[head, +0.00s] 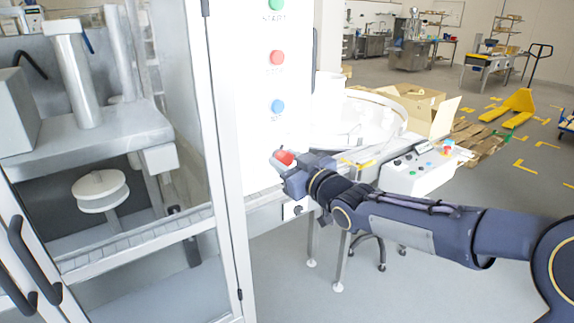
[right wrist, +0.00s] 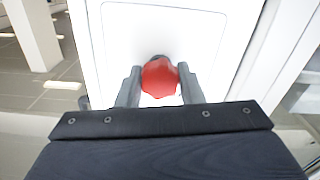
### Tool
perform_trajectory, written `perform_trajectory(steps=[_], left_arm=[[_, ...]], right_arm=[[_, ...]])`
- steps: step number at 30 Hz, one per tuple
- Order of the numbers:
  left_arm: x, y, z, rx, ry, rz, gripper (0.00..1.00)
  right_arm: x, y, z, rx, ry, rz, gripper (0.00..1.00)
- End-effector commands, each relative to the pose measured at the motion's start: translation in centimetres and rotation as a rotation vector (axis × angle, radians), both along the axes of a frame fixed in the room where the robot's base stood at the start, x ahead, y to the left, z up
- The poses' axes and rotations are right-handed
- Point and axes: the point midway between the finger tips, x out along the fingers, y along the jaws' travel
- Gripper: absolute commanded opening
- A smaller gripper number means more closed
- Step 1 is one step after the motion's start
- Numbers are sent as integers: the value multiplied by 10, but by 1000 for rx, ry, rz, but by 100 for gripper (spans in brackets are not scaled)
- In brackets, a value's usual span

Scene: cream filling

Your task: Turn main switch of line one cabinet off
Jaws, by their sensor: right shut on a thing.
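The line one cabinet (head: 262,130) is a white panel with a green, a red and a blue button in a column. Its main switch (head: 284,157) is a red knob low on the panel; it also shows in the right wrist view (right wrist: 160,77). My right gripper (head: 280,163) is at the knob. In the right wrist view its two fingers (right wrist: 160,88) stand on the left and right sides of the red knob and are shut on it. The fingers partly hide the knob's sides and base. My left gripper is not in view.
A glass-doored machine enclosure (head: 225,200) with black handles stands left of the panel. A white control box (head: 415,172) with buttons and cardboard boxes (head: 425,105) are behind my right arm. A yellow pallet jack (head: 510,107) stands farther right. Open floor lies at the lower middle.

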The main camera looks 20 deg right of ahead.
Motion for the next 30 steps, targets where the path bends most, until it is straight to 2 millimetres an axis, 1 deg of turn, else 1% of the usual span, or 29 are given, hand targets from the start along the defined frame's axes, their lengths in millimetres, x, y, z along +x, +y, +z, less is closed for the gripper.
perform_trajectory(steps=[1,5,12,21,30], left_arm=[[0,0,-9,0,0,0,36],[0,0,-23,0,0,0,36],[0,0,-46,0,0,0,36],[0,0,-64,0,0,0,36],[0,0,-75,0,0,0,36]], right_arm=[[0,0,-4,-28,-14,0,11],[0,0,-5,-120,-47,0,11],[0,0,-4,-330,-122,0,11],[0,0,-3,-600,-219,0,11],[0,0,-2,-845,-307,0,11]])
